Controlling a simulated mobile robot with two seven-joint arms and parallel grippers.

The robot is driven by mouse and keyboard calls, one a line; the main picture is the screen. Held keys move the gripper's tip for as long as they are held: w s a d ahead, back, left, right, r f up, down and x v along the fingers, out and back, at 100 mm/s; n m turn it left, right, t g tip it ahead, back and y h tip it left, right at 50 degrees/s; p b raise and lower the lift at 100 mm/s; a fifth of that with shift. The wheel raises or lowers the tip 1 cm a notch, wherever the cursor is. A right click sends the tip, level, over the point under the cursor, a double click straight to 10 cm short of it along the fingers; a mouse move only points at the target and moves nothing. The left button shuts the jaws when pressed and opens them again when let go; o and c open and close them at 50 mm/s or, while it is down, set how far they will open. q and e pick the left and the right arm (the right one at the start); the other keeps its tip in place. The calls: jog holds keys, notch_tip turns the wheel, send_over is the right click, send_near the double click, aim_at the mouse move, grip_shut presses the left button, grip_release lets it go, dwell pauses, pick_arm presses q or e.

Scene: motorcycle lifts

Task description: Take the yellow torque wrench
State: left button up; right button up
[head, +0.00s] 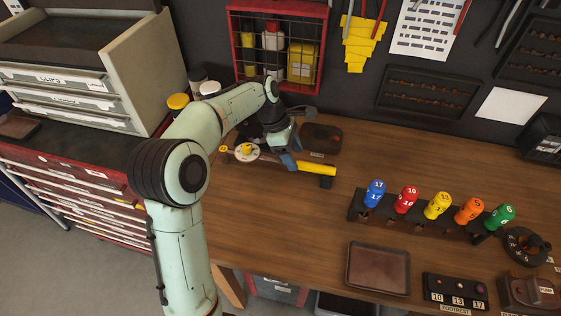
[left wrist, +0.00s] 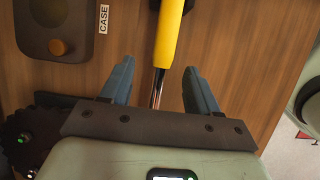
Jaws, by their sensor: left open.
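The yellow torque wrench (head: 316,169) lies on the wooden bench, its yellow handle pointing right in the head view and its far end resting by a small black block. My left gripper (head: 288,161) is at the wrench, near the left end of the yellow handle. In the left wrist view the yellow handle (left wrist: 168,35) and its metal shaft run between the two blue fingers of my left gripper (left wrist: 160,85), with gaps on both sides. The fingers are open. The wrench's head end is hidden below my gripper. My right gripper is not in view.
A dark case (head: 322,138) lies just behind the wrench. A brown tray (head: 378,268) lies in front. The bench left of the rack is mostly clear.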

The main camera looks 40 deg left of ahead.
pick_arm(q)
jog(key=x, duration=0.5)
jog(key=shift+s+f, duration=0.2)
jog(key=shift+r, duration=0.1)
grip_shut()
